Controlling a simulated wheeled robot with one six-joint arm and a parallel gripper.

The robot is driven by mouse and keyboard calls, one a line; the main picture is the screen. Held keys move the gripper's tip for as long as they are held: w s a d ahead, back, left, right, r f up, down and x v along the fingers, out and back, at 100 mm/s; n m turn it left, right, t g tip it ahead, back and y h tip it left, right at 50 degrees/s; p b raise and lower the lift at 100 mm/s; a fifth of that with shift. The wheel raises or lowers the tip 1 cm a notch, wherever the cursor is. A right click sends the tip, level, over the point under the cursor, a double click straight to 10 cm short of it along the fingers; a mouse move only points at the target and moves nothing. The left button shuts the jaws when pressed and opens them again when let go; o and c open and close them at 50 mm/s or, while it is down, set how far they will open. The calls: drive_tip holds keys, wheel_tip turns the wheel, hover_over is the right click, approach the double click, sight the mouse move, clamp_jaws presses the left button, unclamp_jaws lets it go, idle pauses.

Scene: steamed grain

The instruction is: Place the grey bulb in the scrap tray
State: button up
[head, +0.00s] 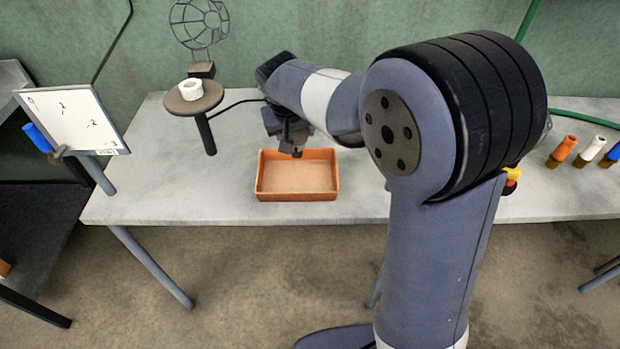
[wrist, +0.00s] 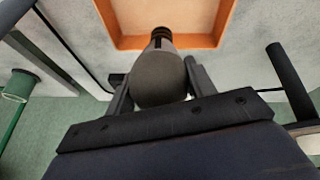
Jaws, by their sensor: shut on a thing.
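The grey bulb (wrist: 159,80) is in my gripper (wrist: 158,85) in the wrist view, held between the two dark fingers. Its dark ribbed base points toward the orange scrap tray (wrist: 112,28). In the head view my gripper (head: 296,150) is over the back part of the orange scrap tray (head: 297,196), and a small dark tip shows below it. The tray floor looks bare in the head view. Most of the bulb is hidden there by my gripper. The exact height of the bulb over the tray is hard to tell.
A round stand (head: 194,96) with a white ring (head: 190,89) is left of the tray, with a caged lamp (head: 200,25) behind. A whiteboard (head: 72,120) stands at the table's left end. The table (head: 150,190) is clear around the tray.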

sight(296, 157)
wheel_tip(296, 157, down, 8)
drive_tip(key=shift+f, duration=0.25)
drive_tip(key=shift+f+b, duration=0.25)
drive_tip(key=shift+b, duration=0.1)
drive_tip(key=o, duration=1)
drive_tip(key=shift+r, duration=0.1)
drive_tip(key=shift+a+r+p, duration=0.1)
drive_tip(key=shift+r+p, duration=0.2)
drive_tip(key=shift+r, duration=0.15)
drive_tip(key=v, duration=1.1)
drive_tip(key=shift+s+r, duration=0.15)
drive_tip(key=shift+s, duration=0.15)
